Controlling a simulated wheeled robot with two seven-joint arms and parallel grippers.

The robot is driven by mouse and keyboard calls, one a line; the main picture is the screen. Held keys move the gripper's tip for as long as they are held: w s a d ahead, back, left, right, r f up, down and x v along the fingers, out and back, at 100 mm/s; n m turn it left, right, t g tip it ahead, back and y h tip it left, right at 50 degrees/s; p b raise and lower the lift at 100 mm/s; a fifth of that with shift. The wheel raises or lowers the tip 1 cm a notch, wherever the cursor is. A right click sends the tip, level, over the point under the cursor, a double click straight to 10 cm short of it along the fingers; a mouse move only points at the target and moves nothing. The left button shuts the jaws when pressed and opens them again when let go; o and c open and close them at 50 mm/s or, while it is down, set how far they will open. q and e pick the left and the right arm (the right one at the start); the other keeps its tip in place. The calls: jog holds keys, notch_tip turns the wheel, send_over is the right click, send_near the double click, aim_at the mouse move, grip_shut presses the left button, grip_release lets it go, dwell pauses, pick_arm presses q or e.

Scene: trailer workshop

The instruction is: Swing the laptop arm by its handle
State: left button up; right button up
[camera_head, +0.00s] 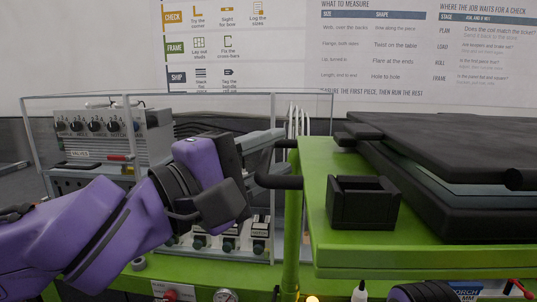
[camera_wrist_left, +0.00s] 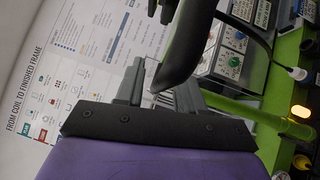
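My left gripper (camera_head: 268,143) reaches in from the left, with its grey fingers beside the black handle (camera_head: 280,182) on the left side of the green laptop arm (camera_head: 291,225). The fingers overlap part of the handle in the head view, hiding its middle. In the left wrist view, a thick black bar (camera_wrist_left: 188,45), apparently the handle, comes down near the grey fingers of the gripper (camera_wrist_left: 155,92). I cannot tell whether they are closed on it. The dark laptop (camera_head: 450,150) lies on the green tray at right. My right gripper is not clearly in view.
A black open box (camera_head: 362,203) stands on the green tray's left part. Behind my left arm are a grey control unit with knobs (camera_head: 97,125) and a clear-sided enclosure (camera_head: 230,100). A panel with a gauge (camera_head: 226,295) and small fittings lies below. Posters hang on the wall.

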pick_arm(q)
jog(key=b+v, duration=0.1)
jog(key=v, duration=0.9)
jog(key=shift+s+a, duration=0.1)
jog(key=shift+a, duration=0.05)
